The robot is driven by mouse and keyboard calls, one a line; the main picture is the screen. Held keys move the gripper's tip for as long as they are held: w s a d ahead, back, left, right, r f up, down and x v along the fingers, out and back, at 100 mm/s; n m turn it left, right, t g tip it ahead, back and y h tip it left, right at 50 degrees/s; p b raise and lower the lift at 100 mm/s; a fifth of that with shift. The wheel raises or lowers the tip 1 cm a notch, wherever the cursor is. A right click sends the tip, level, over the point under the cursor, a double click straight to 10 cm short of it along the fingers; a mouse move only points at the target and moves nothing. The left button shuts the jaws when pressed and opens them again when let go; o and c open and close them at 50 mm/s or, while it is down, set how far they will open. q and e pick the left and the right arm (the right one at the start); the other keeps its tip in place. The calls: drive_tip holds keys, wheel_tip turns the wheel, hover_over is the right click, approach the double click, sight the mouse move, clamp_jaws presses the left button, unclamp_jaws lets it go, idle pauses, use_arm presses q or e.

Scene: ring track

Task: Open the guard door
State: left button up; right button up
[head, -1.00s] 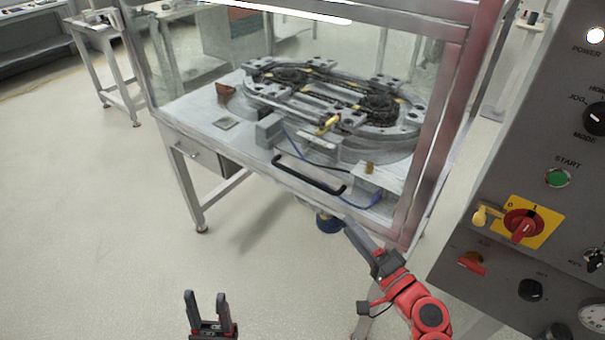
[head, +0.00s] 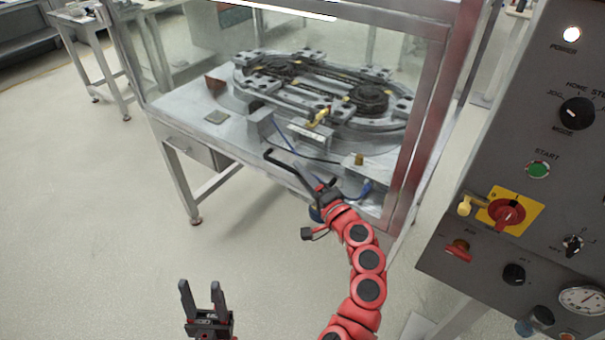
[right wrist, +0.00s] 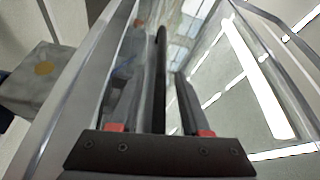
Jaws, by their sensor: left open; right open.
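The guard door is a clear panel (head: 190,62) on the front of the machine enclosure, and it looks closed. Its black bar handle (head: 285,162) runs along the lower front. My right gripper (head: 326,188) is at the right end of the handle, jaws open. In the right wrist view the handle (right wrist: 161,75) runs lengthwise between the two open fingers of the right gripper (right wrist: 152,95); I cannot tell whether they touch it. My left gripper (head: 202,297) is open and empty, low over the floor, away from the door.
A grey control panel (head: 490,225) with a red and yellow switch stands close on the right. The oval ring track (head: 320,88) sits behind the clear panel. A side table (head: 75,18) is at far left. The floor at left is clear.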

clamp_jaws()
idle(0.3)
idle(1.2)
